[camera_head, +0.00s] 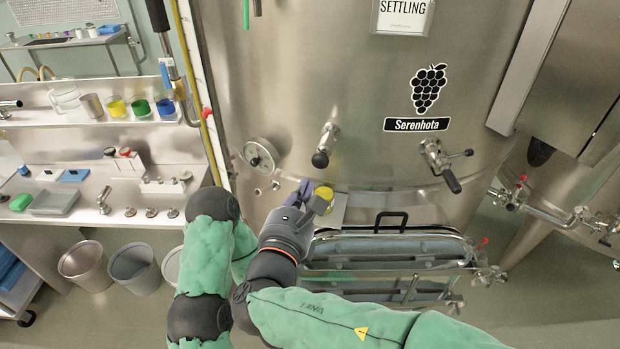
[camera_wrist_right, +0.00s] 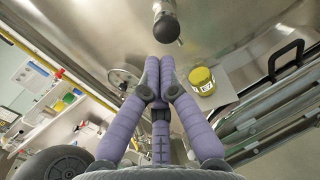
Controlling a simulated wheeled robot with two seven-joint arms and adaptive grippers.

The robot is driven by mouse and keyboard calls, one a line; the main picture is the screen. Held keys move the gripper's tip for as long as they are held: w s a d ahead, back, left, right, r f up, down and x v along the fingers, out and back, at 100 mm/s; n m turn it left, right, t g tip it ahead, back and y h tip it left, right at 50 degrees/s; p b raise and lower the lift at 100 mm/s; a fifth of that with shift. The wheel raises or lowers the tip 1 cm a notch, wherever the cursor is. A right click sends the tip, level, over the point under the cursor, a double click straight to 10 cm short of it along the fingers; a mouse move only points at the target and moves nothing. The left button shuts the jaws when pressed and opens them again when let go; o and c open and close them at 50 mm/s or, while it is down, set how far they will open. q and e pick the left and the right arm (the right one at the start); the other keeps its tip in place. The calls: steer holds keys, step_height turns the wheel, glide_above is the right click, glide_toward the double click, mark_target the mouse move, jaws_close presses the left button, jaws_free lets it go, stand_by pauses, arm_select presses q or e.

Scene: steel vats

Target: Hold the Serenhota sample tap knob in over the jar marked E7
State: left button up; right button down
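The Serenhota vat (camera_head: 290,80) fills the middle of the head view. A tap with a black knob (camera_head: 320,160) sticks out of its front; the knob also shows in the right wrist view (camera_wrist_right: 166,28). Below it, a jar with a yellow lid or contents (camera_head: 323,196) stands on a small plate; it also shows in the right wrist view (camera_wrist_right: 202,80). Its marking is too small to read. My right gripper (camera_head: 304,190) is just left of the jar and below the knob, apart from the knob. Its purple fingertips (camera_wrist_right: 160,66) are together with nothing seen between them. My left gripper is not seen.
A round gauge-like fitting (camera_head: 260,155) is left of the tap, and a lever valve (camera_head: 440,163) is to the right. A hatch with a black handle (camera_head: 391,221) lies below. A bench with coloured beakers (camera_head: 115,106) stands at left, with bins (camera_head: 134,268) below.

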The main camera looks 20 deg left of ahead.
steer(key=s, duration=0.6)
steer(key=shift+s+d, duration=0.15)
steer(key=shift+s, duration=0.1)
steer(key=shift+w, duration=0.1)
